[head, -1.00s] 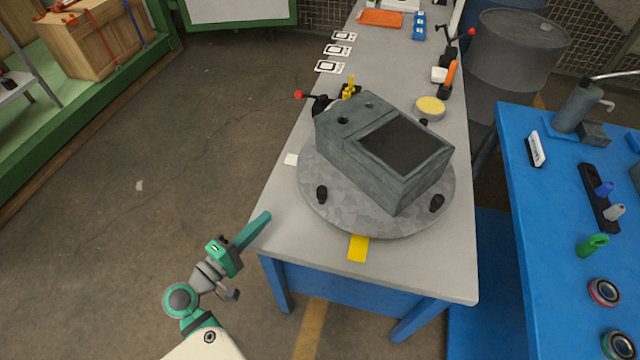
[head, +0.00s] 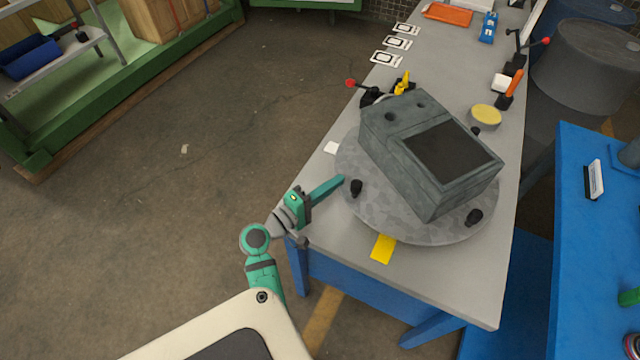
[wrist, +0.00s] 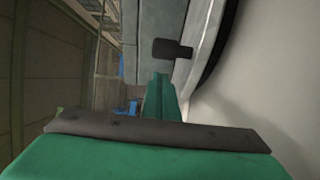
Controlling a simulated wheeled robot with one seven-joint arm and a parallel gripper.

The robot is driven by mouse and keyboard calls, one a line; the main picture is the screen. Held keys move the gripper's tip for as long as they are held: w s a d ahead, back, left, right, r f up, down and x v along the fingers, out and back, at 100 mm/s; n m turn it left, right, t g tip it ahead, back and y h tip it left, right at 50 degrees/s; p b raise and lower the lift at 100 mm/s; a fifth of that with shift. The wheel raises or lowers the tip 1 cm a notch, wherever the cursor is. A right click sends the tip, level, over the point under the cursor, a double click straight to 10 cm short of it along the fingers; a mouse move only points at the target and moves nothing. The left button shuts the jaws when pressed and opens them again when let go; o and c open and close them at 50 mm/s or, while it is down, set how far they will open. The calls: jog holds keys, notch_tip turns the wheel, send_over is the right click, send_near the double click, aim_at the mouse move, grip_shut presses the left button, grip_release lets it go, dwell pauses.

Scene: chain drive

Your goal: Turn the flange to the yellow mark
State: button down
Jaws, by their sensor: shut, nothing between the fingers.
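The flange, a round grey mottled disc (head: 400,225), lies on the grey workbench with a block-shaped grey housing (head: 410,165) on top. Black knobs stand on its rim, one at the left front (head: 356,188) and one at the right front (head: 474,217). The yellow mark (head: 383,249) is on the bench at the disc's front edge, between these two knobs. My green gripper (head: 341,180) is shut and empty, its tip close to the left front knob. In the wrist view the fingers (wrist: 160,100) point toward a black knob (wrist: 172,48); I cannot tell whether they touch it.
A white mark (head: 331,148) lies on the bench left of the disc. A red-tipped lever (head: 352,84) and a yellow fitting (head: 402,83) stand behind it. A round yellow-topped piece (head: 486,115) sits at the right. Open floor lies left of the bench.

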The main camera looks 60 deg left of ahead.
jog(key=shift+w+d, duration=0.35)
jog(key=shift+d, duration=0.45)
